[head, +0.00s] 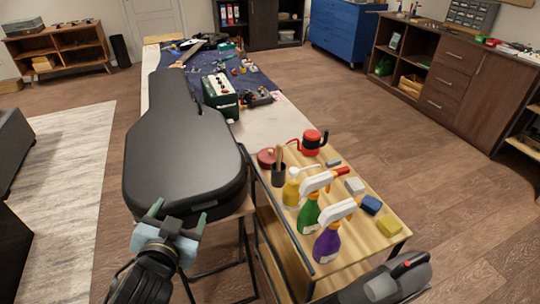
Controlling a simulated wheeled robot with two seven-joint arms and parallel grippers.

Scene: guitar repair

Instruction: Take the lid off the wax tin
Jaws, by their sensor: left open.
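A low, round dark red tin (266,158), which looks like the wax tin, sits at the far left end of the wooden cart top (364,232). It looks closed, but the seam of its lid is too small to make out. My left gripper (178,215) is open and empty at the near end of the black guitar case (185,150). It is to the left of the cart and well apart from the tin. My right gripper is not in view.
Beside the tin stand a dark cup with a brown handle (278,174), a red and black pot (312,142) and a yellow bottle (291,190). Green (308,215) and purple (327,243) spray bottles stand nearer. The cart's dark rail (278,215) runs along its left side.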

